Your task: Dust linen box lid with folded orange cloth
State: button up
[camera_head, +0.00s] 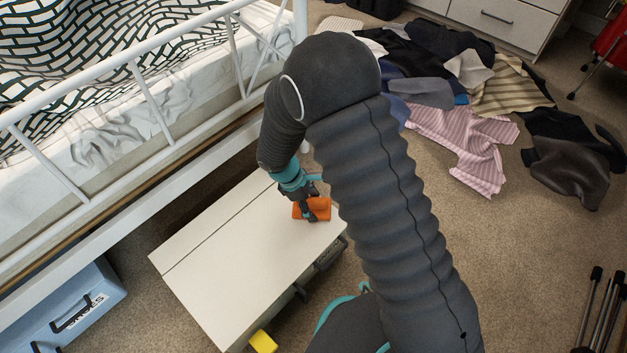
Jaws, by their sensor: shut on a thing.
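The linen box is a low box with a flat white lid (235,255) and a dark seam along one side. It stands on the carpet beside the bed. The folded orange cloth (322,207) is at the lid's far right corner. My gripper (310,213) points down there and is shut on the cloth. The cloth appears to touch the lid, but the contact is partly hidden by the fingers. My arm covers the area just right of the box.
A white bed frame (135,75) rises along the left. A blue case (75,310) sits under it. A yellow object (263,341) is by the box's near end. Clothes (465,135) lie at the back right, below drawers (500,18). Dark poles (603,310) stand at lower right.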

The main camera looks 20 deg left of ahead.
aim_at(315, 198)
jog(key=r+p, duration=0.2)
jog(key=r, duration=0.1)
jog(key=shift+w+d+r, duration=0.15)
jog(key=shift+w, duration=0.05)
jog(key=shift+s+r+p, duration=0.1)
jog(key=shift+r+p, duration=1.65)
jog(key=shift+r, duration=0.7)
